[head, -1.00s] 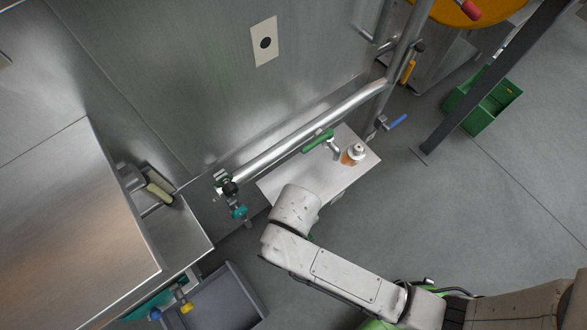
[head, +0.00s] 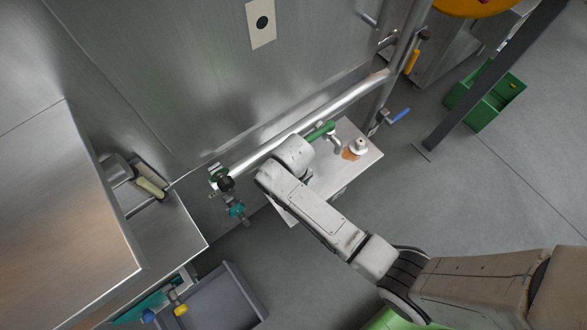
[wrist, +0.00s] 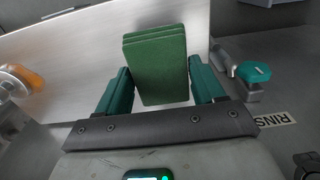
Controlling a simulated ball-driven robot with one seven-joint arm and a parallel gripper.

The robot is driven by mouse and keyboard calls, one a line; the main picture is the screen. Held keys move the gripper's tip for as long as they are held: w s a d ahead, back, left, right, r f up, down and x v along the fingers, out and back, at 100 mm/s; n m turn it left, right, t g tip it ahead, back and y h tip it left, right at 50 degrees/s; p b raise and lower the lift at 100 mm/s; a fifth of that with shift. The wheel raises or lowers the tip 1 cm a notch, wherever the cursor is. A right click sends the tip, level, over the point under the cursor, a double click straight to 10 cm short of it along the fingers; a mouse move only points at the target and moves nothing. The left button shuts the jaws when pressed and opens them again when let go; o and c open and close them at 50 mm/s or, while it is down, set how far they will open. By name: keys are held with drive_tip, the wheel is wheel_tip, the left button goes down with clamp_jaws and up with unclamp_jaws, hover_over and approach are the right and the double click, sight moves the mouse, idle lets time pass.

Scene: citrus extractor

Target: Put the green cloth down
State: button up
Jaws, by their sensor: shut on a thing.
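The green cloth (wrist: 157,65) is a folded, layered block in the wrist view. It stands between the two teal fingers of my gripper (wrist: 157,85), which is shut on it. Behind the cloth is a pale metal shelf top (wrist: 75,60); I cannot tell whether the cloth touches it. In the head view the same small shelf (head: 368,165) stands below a steel pipe, and my arm reaches over its left part. My gripper and the cloth are hidden under my arm there.
A teal valve (wrist: 253,72) is beside the shelf. A grey bin (head: 225,300) and green crate (head: 487,97) stand on the floor.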

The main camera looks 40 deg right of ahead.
drive_tip(key=shift+f, duration=1.4)
drive_tip(key=shift+f+b, duration=0.15)
drive_tip(key=shift+b, duration=0.15)
drive_tip(key=o, duration=0.9)
drive_tip(key=shift+o, duration=0.2)
wheel_tip(320, 180, up, 12)
drive_tip(key=p, duration=0.4)
drive_tip(key=s+d+r, duration=0.4)
drive_tip(key=s, duration=0.4)
drive_tip(key=s+d+r+t, duration=0.1)
drive_tip(key=s+d+r, duration=0.2)
drive_tip(key=s, duration=0.5)
drive_tip(key=shift+s+d+r, duration=0.3)
drive_tip(key=shift+d+r, duration=0.05)
